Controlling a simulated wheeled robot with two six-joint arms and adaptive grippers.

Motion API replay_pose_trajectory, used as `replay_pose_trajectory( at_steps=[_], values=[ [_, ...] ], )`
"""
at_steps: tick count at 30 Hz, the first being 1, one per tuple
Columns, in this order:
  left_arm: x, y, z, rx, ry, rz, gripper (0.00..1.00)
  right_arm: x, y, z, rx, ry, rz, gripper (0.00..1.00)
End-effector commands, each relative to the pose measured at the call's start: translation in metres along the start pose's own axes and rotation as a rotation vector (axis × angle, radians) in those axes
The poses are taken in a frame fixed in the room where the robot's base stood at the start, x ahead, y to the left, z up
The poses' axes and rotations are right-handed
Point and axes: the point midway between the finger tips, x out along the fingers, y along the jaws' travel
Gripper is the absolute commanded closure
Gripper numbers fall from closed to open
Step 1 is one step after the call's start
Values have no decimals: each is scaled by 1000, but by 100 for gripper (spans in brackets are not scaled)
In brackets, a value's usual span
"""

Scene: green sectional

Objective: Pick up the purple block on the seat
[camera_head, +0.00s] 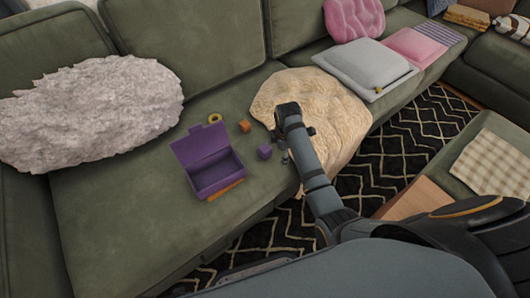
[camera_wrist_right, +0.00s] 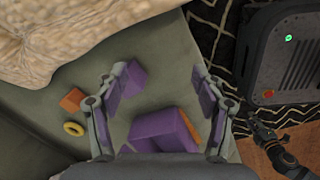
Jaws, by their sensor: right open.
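The purple block (camera_head: 264,152) is a small cube on the green seat, just right of the purple box. In the right wrist view the purple block (camera_wrist_right: 134,77) shows beside my left-hand finger, partly behind it. My right gripper (camera_head: 283,150) is above the seat beside the block. In the wrist view its fingers (camera_wrist_right: 160,72) are spread wide with nothing held. Whether the finger touches the block cannot be told. My left gripper (camera_wrist_right: 263,132) seems to show small at the lower right of the wrist view; its jaws are unclear.
An open purple box (camera_head: 217,178) stands left of the block, with an orange piece (camera_head: 226,189) at its front. An orange cube (camera_head: 245,126) and a yellow ring (camera_head: 215,118) lie behind. A cream throw (camera_head: 318,95) covers the seat to the right. The seat edge is near.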

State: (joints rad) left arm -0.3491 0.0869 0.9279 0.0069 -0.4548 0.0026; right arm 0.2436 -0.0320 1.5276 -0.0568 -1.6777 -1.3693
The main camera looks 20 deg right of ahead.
Motion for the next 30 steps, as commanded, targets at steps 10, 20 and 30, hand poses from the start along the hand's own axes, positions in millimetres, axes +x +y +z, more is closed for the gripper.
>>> replay_pose_trajectory(
  at_steps=[10,20,30],
  values=[
    [0,0,0,0,0,0,60,-31,66,-54,-645,36,-91,31],
    [3,1,-19,0,9,0,60,11,62,-54,-652,37,-95,31],
    [1,1,-33,0,14,1,60,34,59,-55,-651,37,-93,31]
  ],
)
